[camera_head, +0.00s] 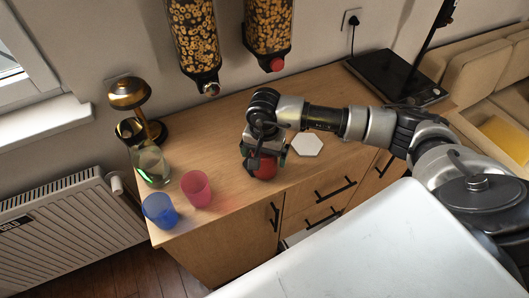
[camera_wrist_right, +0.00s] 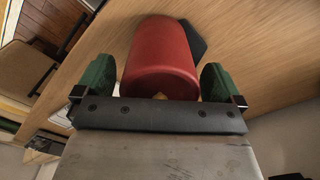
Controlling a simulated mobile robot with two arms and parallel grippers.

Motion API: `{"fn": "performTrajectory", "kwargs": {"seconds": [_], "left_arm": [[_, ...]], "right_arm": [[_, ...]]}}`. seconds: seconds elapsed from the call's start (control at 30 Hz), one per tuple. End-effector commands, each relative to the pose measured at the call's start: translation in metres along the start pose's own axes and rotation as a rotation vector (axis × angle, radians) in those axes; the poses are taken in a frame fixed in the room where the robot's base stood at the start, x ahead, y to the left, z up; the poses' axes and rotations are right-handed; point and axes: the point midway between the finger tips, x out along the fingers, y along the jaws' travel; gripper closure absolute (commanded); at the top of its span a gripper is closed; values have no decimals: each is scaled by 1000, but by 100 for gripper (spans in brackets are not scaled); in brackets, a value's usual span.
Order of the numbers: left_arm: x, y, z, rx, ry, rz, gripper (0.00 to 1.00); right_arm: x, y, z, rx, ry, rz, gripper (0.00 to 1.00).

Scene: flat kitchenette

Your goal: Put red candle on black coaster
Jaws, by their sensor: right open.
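The red candle (camera_head: 265,168) stands on the wooden counter, below my right gripper (camera_head: 264,150). In the right wrist view the candle (camera_wrist_right: 160,60) is a smooth red cylinder between the two green fingertips of my right gripper (camera_wrist_right: 157,84). The jaws are open, with a finger on each side of the candle and small gaps visible. A dark flat piece, likely the black coaster (camera_wrist_right: 196,40), shows behind the candle's edge in the wrist view. The candle hides part of it, so I cannot tell whether they touch. My left gripper is out of view.
A white hexagonal coaster (camera_head: 307,144) lies right of my gripper. A pink cup (camera_head: 197,188), a blue cup (camera_head: 160,211), a glass vessel (camera_head: 150,165) and a brass lamp (camera_head: 130,94) stand at the left. Cereal dispensers (camera_head: 268,28) hang above. A black hob (camera_head: 395,77) is at right.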

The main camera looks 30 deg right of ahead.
Motion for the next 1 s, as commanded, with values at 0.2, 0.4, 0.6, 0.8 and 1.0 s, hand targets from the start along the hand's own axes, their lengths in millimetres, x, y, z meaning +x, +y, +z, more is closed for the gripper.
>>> {"fn": "performTrajectory", "kwargs": {"seconds": [0.2, 0.4, 0.6, 0.8, 1.0], "left_arm": [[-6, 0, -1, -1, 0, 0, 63], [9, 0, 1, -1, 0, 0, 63], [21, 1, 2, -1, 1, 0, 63], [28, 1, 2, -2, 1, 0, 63], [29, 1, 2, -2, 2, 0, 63]], "right_arm": [[-6, 0, 0, 0, 0, 0, 2], [-36, -1, -1, -1, 4, -6, 2], [-80, -1, -1, -1, 4, -6, 2], [-111, -1, 0, 0, 2, -3, 2], [-123, 0, 0, 0, 0, -1, 2]]}}
